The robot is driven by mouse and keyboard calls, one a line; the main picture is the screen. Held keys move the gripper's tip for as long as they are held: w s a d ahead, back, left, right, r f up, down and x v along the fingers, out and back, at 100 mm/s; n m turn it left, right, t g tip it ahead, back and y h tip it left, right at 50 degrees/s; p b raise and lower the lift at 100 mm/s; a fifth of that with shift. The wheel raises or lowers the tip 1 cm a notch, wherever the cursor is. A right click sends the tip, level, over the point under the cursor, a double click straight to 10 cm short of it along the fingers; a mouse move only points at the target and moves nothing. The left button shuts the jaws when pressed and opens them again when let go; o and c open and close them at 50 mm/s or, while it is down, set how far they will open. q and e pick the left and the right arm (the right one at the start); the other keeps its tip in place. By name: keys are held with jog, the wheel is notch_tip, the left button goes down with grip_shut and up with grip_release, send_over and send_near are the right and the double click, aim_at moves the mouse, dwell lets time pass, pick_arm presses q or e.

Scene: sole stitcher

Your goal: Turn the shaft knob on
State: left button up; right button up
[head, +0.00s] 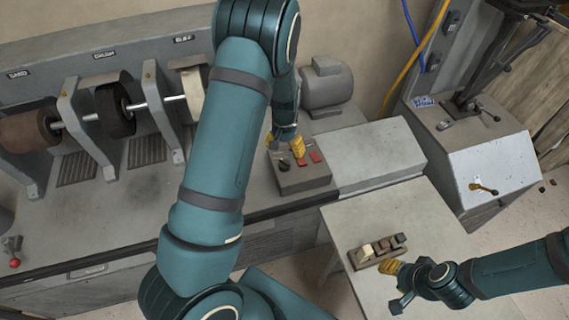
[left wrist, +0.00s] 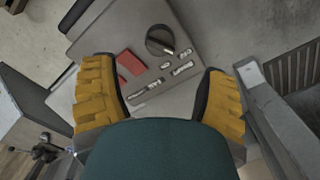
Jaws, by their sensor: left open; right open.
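The control box (head: 305,182) stands on the bench, with a dark round knob (head: 284,165) and red switches (head: 315,157) on its top. In the left wrist view, the knob (left wrist: 160,40) is a black disc with a light bar across it, beyond the fingertips, and the red switches (left wrist: 129,66) lie to its left. My left gripper (head: 285,142) is over the back of the box. My right gripper (head: 391,267) is open, low at the right, beside a small wooden tray.
The wooden tray (head: 359,260) with several small blocks sits on a side table (head: 425,215). Grinding and brush wheels (head: 115,108) line the bench at the left. A grey motor (head: 327,85) stands behind the box.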

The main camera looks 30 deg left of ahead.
aim_at(285, 161)
pick_arm(q)
notch_tip(285, 161, down, 8)
dwell(0.4)
jog(key=c, duration=1.2)
